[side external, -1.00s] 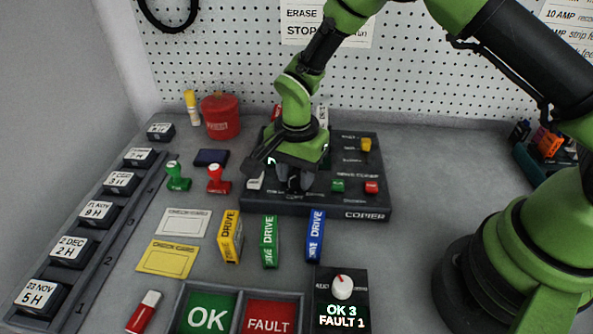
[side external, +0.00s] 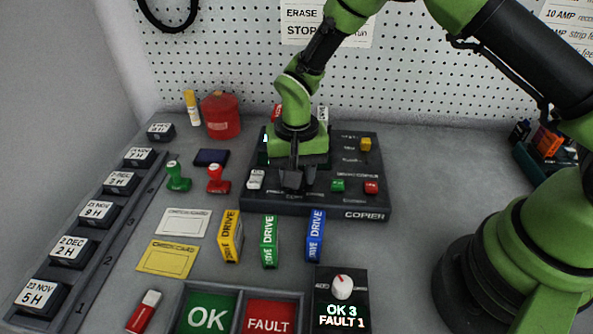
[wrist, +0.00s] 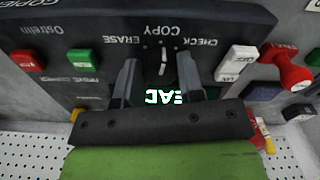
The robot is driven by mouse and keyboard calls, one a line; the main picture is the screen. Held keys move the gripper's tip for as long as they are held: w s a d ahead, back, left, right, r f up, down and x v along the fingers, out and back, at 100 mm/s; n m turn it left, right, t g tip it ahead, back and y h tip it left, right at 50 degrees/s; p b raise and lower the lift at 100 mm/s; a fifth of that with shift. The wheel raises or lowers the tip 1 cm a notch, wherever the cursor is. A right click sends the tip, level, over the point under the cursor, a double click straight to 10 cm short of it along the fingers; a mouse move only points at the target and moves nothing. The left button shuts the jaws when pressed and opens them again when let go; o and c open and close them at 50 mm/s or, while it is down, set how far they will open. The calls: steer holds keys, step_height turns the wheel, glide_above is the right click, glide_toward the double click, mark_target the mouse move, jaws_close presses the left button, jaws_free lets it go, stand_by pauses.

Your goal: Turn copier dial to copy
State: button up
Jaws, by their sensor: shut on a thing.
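The copier (side external: 300,208) is a dark box on the bench. Its dial (wrist: 163,62) is dark with a white pointer line and shows between my fingers in the wrist view. The pointer line is directed at the COPY label (wrist: 162,30), with ERASE (wrist: 122,40) and CHECK (wrist: 200,42) on either side. My gripper (wrist: 160,75) is shut on the dial, one finger on each side. In the side view my gripper (side external: 293,185) points down at the copier and hides the dial.
The copier also carries a white switch (side external: 256,179), a green button (side external: 338,185), a red button (side external: 371,187) and a yellow one (side external: 365,144). Yellow, green and blue drives (side external: 314,235) stand in front. A red stamp (side external: 217,179) stands at left.

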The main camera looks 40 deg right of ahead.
steer(key=shift+n, duration=0.8)
steer(key=o, duration=0.9)
step_height(320, 180, up, 10)
steer(key=shift+r, duration=0.1)
